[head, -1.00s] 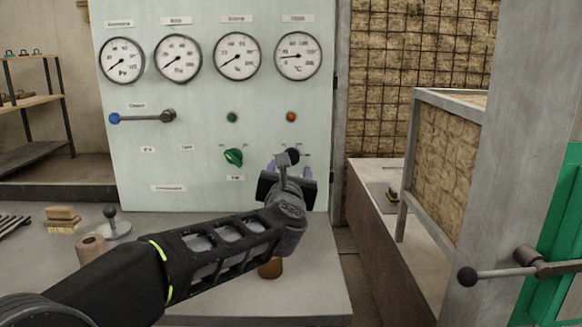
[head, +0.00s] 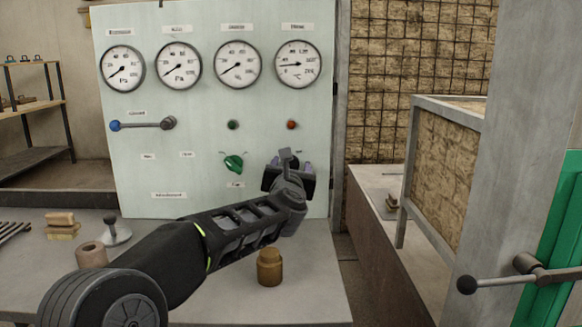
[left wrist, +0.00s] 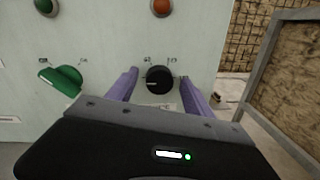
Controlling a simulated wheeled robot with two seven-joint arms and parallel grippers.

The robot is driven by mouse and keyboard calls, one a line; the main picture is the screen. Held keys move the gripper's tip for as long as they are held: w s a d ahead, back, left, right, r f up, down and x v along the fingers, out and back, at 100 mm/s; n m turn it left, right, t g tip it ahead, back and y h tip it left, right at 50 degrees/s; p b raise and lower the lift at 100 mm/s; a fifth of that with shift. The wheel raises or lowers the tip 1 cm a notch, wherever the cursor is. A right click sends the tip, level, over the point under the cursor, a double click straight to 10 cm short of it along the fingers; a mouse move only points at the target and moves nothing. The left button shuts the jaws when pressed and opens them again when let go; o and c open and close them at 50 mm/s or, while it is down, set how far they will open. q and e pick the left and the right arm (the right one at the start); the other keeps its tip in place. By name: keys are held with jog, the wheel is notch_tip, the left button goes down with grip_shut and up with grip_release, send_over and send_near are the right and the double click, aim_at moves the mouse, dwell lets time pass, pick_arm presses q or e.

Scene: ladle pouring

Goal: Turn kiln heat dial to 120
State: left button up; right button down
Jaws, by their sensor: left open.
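The pale control panel (head: 205,100) stands upright with a black round dial, seen best in the left wrist view (left wrist: 159,79). The dial has a small light mark on its face and small labels above it. My left gripper (head: 290,168) is at the panel's lower right. Its two purple fingers (left wrist: 159,77) are open, one on each side of the dial; I cannot tell whether they touch it. In the head view the gripper mostly hides the dial. The °C gauge (head: 298,65) is at the panel's upper right. My right gripper is not in view.
A green knob (head: 233,163) sits left of the dial. A red-orange button (head: 292,125) is above it. A blue-ended lever (head: 142,125) is further left. A brown jar (head: 269,267) stands on the bench under my arm. A brick-lined frame (head: 445,165) is to the right.

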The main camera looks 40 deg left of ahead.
pick_arm(q)
jog(key=shift+c, duration=0.3)
grip_shut()
dwell(0.4)
